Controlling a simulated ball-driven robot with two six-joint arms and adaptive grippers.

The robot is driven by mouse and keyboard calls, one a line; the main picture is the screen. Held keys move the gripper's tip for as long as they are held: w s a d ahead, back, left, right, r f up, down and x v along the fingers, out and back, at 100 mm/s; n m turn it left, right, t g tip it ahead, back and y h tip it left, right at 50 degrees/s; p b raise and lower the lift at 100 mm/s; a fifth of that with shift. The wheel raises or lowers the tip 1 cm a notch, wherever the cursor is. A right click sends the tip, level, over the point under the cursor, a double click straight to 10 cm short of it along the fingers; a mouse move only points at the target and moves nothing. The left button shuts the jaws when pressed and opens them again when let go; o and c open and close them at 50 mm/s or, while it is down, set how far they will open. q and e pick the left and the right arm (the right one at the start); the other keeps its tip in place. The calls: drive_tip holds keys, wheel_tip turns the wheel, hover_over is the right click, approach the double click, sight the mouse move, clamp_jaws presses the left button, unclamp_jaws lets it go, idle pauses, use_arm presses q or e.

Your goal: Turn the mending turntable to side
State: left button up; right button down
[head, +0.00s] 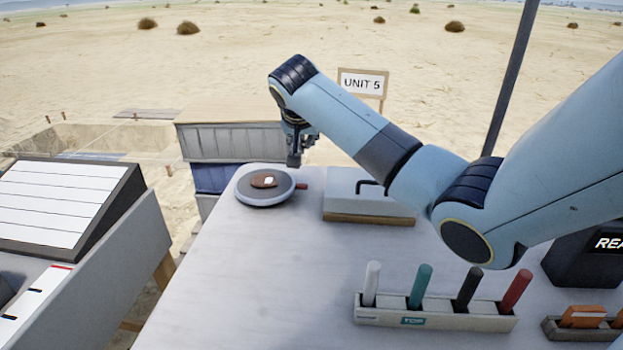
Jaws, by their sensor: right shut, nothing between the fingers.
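The mending turntable (265,197) is a round grey disc with a pale rim near the far left corner of the table. A brown piece with a white patch (264,181) lies on top of it. A short dark red handle (301,186) sticks out from its right side. My right gripper (294,162) points down just above and behind the turntable's right edge, near the handle. It looks shut and empty; I cannot tell whether it touches the handle. My left gripper is not in view.
A white lidded box (345,207) with a dark handle stands right of the turntable, below my right arm. A rack (437,317) with white, green, black and red sticks is at the front. A sloped panel (60,205) stands left. The table's front left is clear.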

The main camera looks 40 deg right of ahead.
wheel_tip(320, 180, down, 2)
drive_tip(key=shift+w+f, duration=0.1)
drive_tip(key=shift+f, duration=0.1)
drive_tip(key=b+x, duration=0.3)
drive_tip(key=x, duration=0.6)
drive_tip(key=shift+f, duration=0.25)
drive_tip(key=shift+s+a+r+p, duration=0.15)
drive_tip(key=shift+s+a+p, duration=0.1)
drive_tip(key=shift+s+a, duration=0.35)
drive_tip(key=shift+s+a+r+p, duration=0.15)
drive_tip(key=shift+s+a+p, duration=0.05)
drive_tip(key=shift+s+a, duration=0.4)
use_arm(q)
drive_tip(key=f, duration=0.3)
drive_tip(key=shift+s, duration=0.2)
use_arm(e)
drive_tip(key=shift+s+a+f, duration=0.1)
drive_tip(key=shift+s+a, duration=0.05)
drive_tip(key=shift+a, duration=0.05)
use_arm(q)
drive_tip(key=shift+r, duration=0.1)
use_arm(e)
drive_tip(key=shift+s+a+p, duration=0.4)
drive_tip(key=shift+a+p, duration=0.05)
drive_tip(key=shift+p, duration=0.75)
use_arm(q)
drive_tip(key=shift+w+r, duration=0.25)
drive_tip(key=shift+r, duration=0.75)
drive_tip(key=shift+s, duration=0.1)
